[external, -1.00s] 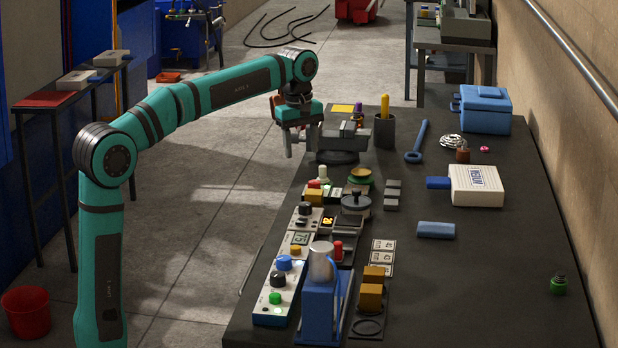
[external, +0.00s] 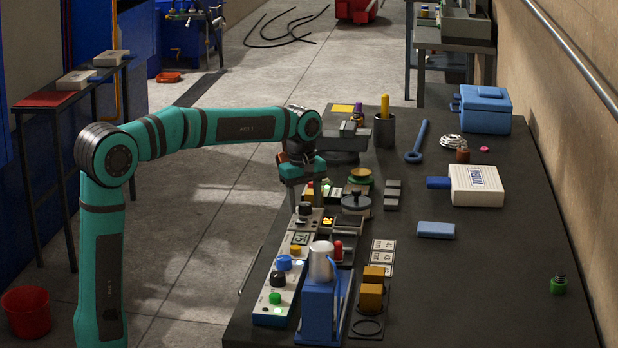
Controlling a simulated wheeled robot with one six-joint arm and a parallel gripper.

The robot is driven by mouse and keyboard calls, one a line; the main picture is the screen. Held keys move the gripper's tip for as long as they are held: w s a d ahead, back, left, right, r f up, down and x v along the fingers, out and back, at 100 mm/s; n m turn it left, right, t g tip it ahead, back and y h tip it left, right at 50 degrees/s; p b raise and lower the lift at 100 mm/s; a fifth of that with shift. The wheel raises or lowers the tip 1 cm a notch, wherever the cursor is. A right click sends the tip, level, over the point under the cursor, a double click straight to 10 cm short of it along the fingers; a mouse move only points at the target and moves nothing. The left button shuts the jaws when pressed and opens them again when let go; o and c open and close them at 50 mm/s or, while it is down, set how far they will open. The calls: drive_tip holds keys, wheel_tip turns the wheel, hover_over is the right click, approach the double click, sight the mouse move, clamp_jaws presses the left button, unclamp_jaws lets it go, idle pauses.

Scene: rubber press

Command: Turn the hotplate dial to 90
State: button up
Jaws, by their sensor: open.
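My gripper (external: 303,194) is open and points down over the left edge of the bench, above the far end of the row of controls. A black knob (external: 305,209) sits on a light panel just below and nearer than the fingers, and I cannot tell whether they touch it. A dark lidded pot (external: 355,203) stands to the right, near a small amber display (external: 327,221). Which knob is the hotplate dial is not clear, and its markings are too small to read.
A control box (external: 276,300) with blue, black and green knobs lies nearer along the left edge. A blue stand with a metal cup (external: 320,305) is beside it. A red-topped knob (external: 338,250) and orange blocks (external: 371,297) are close by.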

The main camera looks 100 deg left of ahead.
drive_tip(key=shift+f, duration=0.2)
drive_tip(key=c, duration=1)
drive_tip(key=shift+o, duration=0.2)
